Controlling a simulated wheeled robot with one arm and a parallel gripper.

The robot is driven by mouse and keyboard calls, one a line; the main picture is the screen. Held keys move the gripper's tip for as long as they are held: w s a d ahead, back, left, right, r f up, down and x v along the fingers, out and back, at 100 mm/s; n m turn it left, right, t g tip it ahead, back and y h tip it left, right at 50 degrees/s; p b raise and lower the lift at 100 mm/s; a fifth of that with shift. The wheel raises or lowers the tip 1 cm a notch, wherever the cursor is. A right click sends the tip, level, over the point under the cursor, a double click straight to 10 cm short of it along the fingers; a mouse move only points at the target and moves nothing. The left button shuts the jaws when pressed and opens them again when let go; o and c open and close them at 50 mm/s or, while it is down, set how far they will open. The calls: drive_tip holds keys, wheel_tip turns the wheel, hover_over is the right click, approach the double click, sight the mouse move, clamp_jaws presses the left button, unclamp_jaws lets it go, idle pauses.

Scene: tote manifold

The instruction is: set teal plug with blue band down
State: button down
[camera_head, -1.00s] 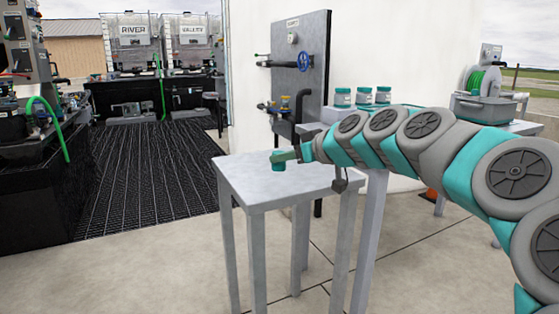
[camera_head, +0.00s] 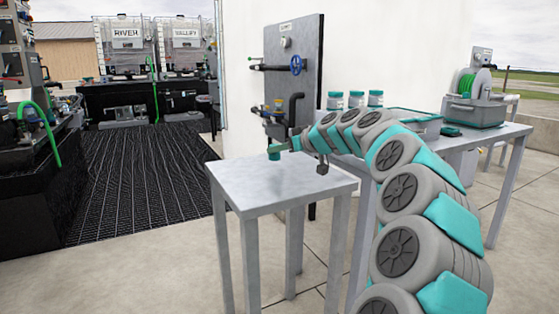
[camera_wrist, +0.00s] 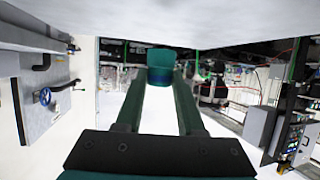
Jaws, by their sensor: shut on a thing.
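The teal plug (camera_head: 274,153) shows near the back edge of the small grey table (camera_head: 268,188) in the head view. I cannot tell whether its lower end touches the table top or hangs just above it. In the wrist view the plug (camera_wrist: 160,58) sits between the fingertips, with its dark blue band (camera_wrist: 160,76) facing the camera. The table top (camera_wrist: 200,20) fills the upper part of that view, close to the plug. My gripper (camera_head: 281,149), also seen in the wrist view (camera_wrist: 160,72), is shut on the plug and reaches in from the right.
The visible table top is clear. Behind it stands a grey panel (camera_head: 296,90) with pipes and a blue valve. A longer bench (camera_head: 490,137) on the right holds several teal-lidded jars (camera_head: 356,99), a tray (camera_head: 413,117) and a green hose reel (camera_head: 478,85).

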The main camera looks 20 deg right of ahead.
sight(279, 173)
drive_tip(key=shift+f, duration=1.8)
drive_tip(key=shift+f+b, duration=0.2)
drive_tip(key=shift+b, duration=0.15)
drive_tip(key=c, duration=0.5)
unclamp_jaws()
drive_tip(key=shift+r, duration=0.1)
drive_tip(key=shift+r, duration=0.1)
